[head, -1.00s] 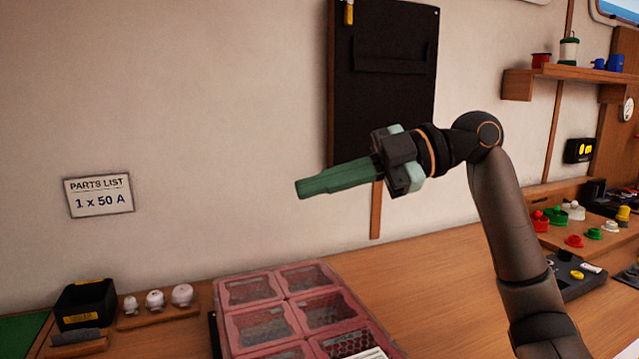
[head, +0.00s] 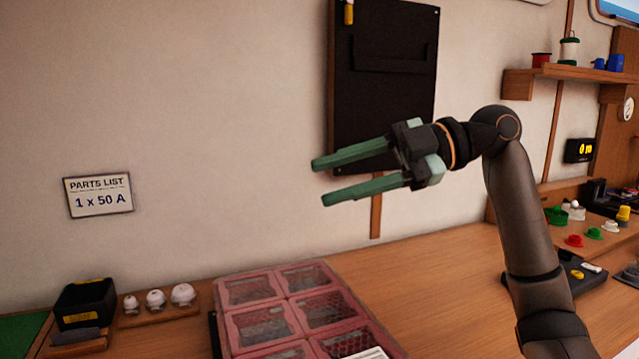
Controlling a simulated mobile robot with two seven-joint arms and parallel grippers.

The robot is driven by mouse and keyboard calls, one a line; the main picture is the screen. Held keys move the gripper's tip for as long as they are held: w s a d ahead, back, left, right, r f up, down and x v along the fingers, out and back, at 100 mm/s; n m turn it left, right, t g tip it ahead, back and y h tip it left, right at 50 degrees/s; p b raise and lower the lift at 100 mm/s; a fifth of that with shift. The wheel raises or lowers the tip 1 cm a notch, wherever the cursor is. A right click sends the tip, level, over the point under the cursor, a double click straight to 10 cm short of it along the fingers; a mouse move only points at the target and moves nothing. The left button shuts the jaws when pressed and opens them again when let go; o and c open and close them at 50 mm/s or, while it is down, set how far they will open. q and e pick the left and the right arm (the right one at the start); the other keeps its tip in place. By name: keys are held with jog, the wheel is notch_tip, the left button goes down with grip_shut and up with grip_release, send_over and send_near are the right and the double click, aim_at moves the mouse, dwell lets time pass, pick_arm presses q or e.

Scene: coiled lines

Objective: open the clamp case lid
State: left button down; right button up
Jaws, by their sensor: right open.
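A case with a clear, pink-framed lid (head: 281,293) lies on the wooden bench at the bottom middle of the head view. Its lid is divided into several panes, and dark contents show dimly through them. The lid looks shut; its near part is cut off by the picture's lower edge. I cannot tell for sure that this is the clamp case. My right gripper (head: 317,181) is open and empty, its green fingers apart and pointing left. It is in the air above the case, in front of the wall. My left gripper is not in view.
A black box (head: 84,304) and a wooden rack with white knobs (head: 155,299) stand left of the case. A parts list sign (head: 98,195) and a black board (head: 383,90) hang on the wall. Coloured parts (head: 574,240) sit at right. The bench (head: 430,275) right of the case is clear.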

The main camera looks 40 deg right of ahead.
jog(key=v, duration=1)
